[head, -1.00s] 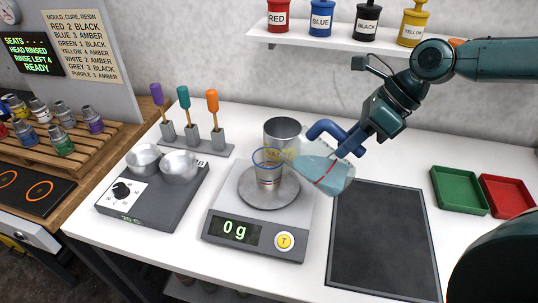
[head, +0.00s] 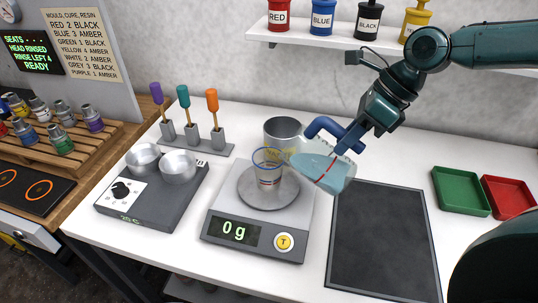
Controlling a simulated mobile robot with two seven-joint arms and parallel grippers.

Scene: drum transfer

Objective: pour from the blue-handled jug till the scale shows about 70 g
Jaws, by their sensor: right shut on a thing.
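The blue-handled jug (head: 322,171) is clear with pale blue liquid and a red line. It is tilted steeply to the left, its spout over the cup on the scale. My right gripper (head: 347,143) is shut on its blue handle. The scale (head: 220,205) has a dark display (head: 233,232) reading 0 g and a yellow T button (head: 284,242). A clear cup with a blue rim (head: 268,177) stands on its round pan. Yellow marks show near the spout; I cannot tell whether liquid is falling. My left gripper is not in view.
A grey metal pot (head: 283,133) stands right behind the scale. A hot plate with two metal bowls (head: 150,205) is to the left. A dark mat (head: 382,240), a green tray (head: 459,188) and a red tray (head: 508,195) lie to the right.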

